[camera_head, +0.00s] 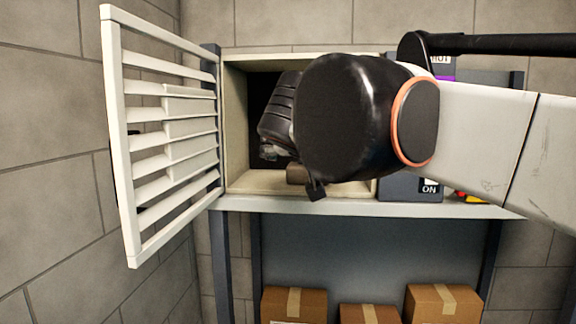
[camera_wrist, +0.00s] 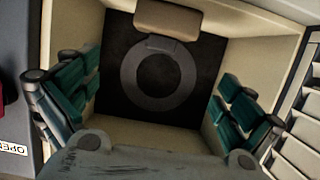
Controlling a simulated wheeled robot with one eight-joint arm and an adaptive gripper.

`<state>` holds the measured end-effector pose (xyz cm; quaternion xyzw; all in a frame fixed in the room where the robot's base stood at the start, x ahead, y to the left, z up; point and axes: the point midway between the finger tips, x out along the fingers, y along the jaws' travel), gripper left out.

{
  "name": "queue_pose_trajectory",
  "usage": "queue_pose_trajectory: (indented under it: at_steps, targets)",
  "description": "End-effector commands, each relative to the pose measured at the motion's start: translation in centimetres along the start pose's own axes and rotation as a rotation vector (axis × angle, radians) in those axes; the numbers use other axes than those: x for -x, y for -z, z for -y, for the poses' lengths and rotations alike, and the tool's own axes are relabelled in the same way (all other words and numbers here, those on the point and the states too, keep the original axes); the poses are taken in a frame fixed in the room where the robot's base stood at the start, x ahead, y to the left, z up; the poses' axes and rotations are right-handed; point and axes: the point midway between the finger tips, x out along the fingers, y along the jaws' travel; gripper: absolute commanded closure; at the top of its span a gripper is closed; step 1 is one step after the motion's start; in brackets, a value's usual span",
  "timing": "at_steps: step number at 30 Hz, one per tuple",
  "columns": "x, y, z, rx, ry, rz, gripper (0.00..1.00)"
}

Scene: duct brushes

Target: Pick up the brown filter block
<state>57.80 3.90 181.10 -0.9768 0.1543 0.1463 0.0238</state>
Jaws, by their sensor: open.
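The brown filter block (camera_wrist: 168,20) shows at the top edge of the wrist view, against the inner wall of the pale box and partly in front of its dark back. In the head view only part of the block (camera_head: 297,174) shows, low on the box floor below my arm. My gripper (camera_wrist: 157,86) is open, with its teal-padded fingers wide apart on both sides of the wrist view and nothing between them. In the head view my gripper (camera_head: 272,150) is at the mouth of the box, mostly hidden by my wrist.
The pale box (camera_head: 237,130) stands on a shelf (camera_head: 290,207). Its slatted door (camera_head: 118,150) hangs open on the left. A grey ring (camera_wrist: 158,82) lies on the dark back. A grey unit (camera_head: 400,188) stands right of the box. Cardboard boxes (camera_head: 295,303) are below.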

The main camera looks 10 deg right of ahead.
Motion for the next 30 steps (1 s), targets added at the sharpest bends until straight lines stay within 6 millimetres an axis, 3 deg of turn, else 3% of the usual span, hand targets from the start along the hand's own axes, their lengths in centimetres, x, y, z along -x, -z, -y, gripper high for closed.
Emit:
queue_pose_trajectory:
  at_steps: [9, 17, 24, 30]
  targets:
    - [-5.8, 0.0, -0.1, -0.001, -0.002, 0.001, 0.00]
    - [-7.6, 0.0, -0.1, -0.001, -0.002, 0.002, 0.00]
    - [-10.8, 0.2, 0.0, 0.000, -0.003, 0.001, 0.00]
    - [-12.2, 0.0, 0.1, 0.001, 0.000, 0.001, 0.00]
